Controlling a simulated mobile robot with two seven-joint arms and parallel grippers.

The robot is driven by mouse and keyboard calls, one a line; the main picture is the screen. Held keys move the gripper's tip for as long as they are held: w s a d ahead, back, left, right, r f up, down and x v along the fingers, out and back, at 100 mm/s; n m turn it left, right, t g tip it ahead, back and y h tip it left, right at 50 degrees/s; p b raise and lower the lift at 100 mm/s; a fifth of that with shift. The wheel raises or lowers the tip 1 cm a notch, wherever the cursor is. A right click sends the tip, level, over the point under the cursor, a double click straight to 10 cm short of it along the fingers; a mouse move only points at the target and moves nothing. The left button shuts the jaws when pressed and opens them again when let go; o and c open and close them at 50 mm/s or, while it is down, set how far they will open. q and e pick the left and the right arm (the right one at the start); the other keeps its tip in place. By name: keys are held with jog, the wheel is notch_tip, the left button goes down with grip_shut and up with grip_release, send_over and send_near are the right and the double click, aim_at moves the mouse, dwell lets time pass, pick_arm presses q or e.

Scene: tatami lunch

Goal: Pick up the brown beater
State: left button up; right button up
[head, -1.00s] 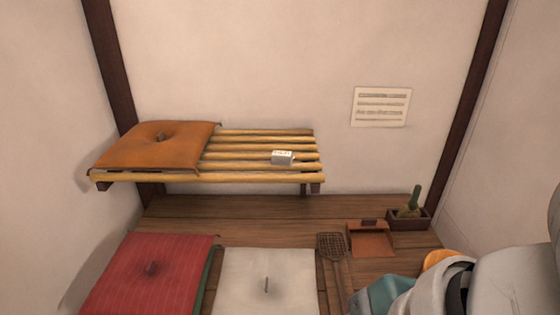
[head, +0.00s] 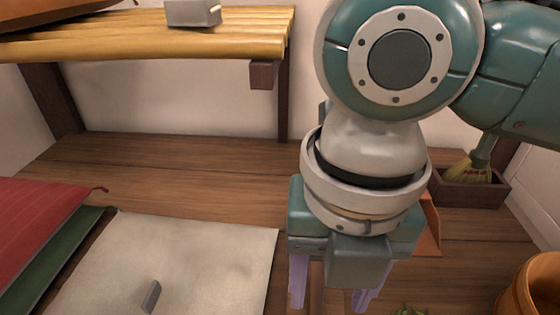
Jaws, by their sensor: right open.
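My right gripper (head: 331,294) points down in the lower middle of the head view, its two pale purple fingers apart. My wrist and gripper body cover the spot on the wooden floor where the brown beater lies, so its lattice head is hidden. A thin brown strip shows between the fingers; I cannot tell whether it is the beater's handle or the floor. I see no contact with it. My left gripper is not in view.
A beige cushion (head: 185,262) lies left of the gripper, with red (head: 38,225) and green cushions beyond. An orange-brown dustpan (head: 431,226) is partly hidden behind the gripper. A brush box (head: 470,193) and an orange pot (head: 533,288) stand right. A slatted bench (head: 150,42) is behind.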

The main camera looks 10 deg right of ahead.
aim_at(316, 289)
jog(key=f+b, duration=0.1)
jog(key=f, duration=0.4)
jog(key=f+b, duration=0.1)
jog(key=f, duration=0.3)
jog(key=shift+s+a+f+b, duration=0.15)
jog(key=shift+s+f+b, duration=0.05)
jog(key=shift+f+b, duration=0.2)
jog(key=shift+r, duration=0.1)
grip_shut()
jog(key=shift+w, duration=0.1)
